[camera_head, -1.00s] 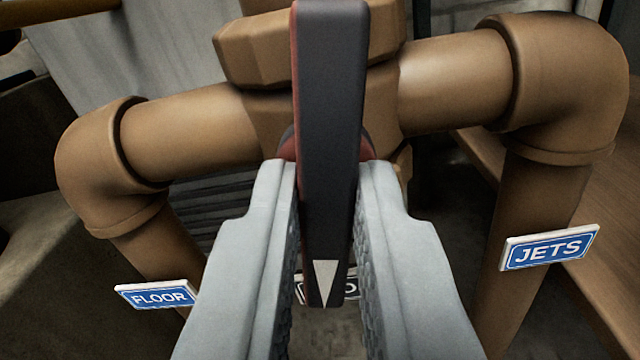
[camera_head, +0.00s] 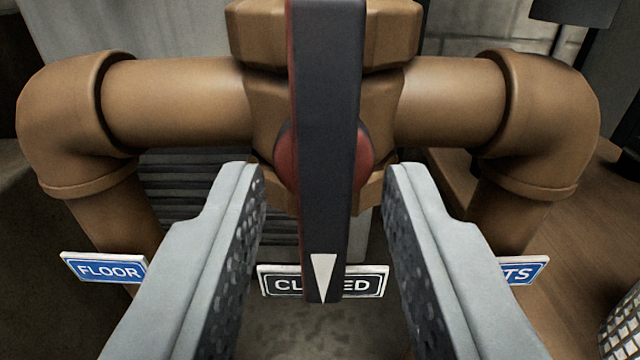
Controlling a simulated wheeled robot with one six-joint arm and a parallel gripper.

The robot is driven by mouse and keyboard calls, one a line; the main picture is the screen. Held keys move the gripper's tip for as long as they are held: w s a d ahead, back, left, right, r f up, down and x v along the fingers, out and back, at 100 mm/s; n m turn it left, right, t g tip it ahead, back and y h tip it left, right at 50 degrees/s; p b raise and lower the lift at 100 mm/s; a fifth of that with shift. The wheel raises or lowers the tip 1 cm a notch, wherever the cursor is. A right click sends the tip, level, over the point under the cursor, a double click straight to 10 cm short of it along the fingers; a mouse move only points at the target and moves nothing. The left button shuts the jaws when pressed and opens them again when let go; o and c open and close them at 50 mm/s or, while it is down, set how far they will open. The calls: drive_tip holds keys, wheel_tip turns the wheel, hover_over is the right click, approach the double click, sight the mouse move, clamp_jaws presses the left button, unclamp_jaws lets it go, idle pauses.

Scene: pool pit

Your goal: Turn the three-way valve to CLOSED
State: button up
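The three-way valve's handle (camera_head: 325,150) is a dark bar with red edges. It hangs straight down in the picture, and the white arrow (camera_head: 322,277) at its lower end points down over the CLOSED sign (camera_head: 275,280), hiding that sign's middle letters. The brown valve body (camera_head: 255,100) is behind the handle. My gripper (camera_head: 323,200) is open, with one grey finger on each side of the handle and a visible gap on both sides. Neither finger touches it.
Brown pipes run from the valve to the left elbow (camera_head: 65,110) and the right elbow (camera_head: 555,115). A blue FLOOR sign (camera_head: 105,269) is at left. A blue JETS sign (camera_head: 525,271), partly hidden by my right finger, is at right.

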drive_tip(key=shift+o, duration=0.3)
drive_tip(key=s, duration=0.7)
idle(0.3)
